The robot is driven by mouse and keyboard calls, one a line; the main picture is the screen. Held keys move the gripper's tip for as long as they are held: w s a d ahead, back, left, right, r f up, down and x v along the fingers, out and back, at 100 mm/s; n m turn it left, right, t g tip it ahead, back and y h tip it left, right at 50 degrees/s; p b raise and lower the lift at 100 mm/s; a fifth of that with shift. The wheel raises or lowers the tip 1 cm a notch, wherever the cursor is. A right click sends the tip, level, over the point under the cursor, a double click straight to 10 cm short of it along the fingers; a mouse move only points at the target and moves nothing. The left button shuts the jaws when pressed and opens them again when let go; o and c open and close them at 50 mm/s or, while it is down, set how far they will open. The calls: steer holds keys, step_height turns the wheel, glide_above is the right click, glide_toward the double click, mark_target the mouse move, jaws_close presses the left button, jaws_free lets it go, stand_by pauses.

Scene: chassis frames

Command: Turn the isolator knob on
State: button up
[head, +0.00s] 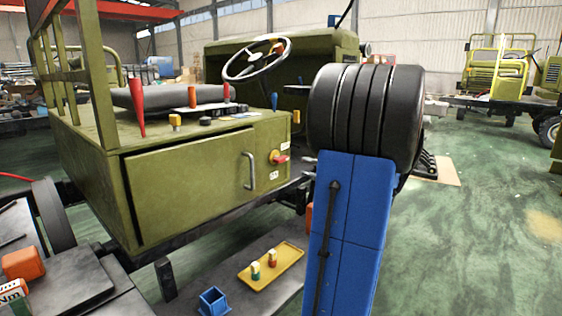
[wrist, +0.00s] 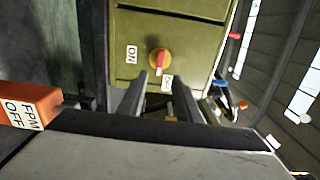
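The isolator knob (head: 279,158) is a red handle on a yellow round base, on the green cabinet (head: 195,180) front, right of the door handle. In the wrist view the knob (wrist: 158,62) sits just beyond my fingertips, its red handle pointing down the picture. A white ON label (wrist: 131,54) is left of it. A second label (wrist: 167,82) lies below the handle, partly hidden by a finger. My gripper (wrist: 158,77) is open, its two dark fingers apart with nothing between them. In the head view my gripper is mostly hidden behind my arm.
A door handle (head: 249,171) stands out left of the knob. A yellow tray (head: 272,267) with small coloured pieces and a blue open box (head: 214,302) lie on the low shelf. A steering wheel (head: 257,60) is above the cabinet. Green floor at right is clear.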

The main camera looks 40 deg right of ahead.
mark_target(284, 160)
steer(key=w, duration=0.8)
steer(key=w+a, duration=0.1)
steer(key=w, duration=0.4)
steer(key=shift+c, duration=0.3)
jaws_close()
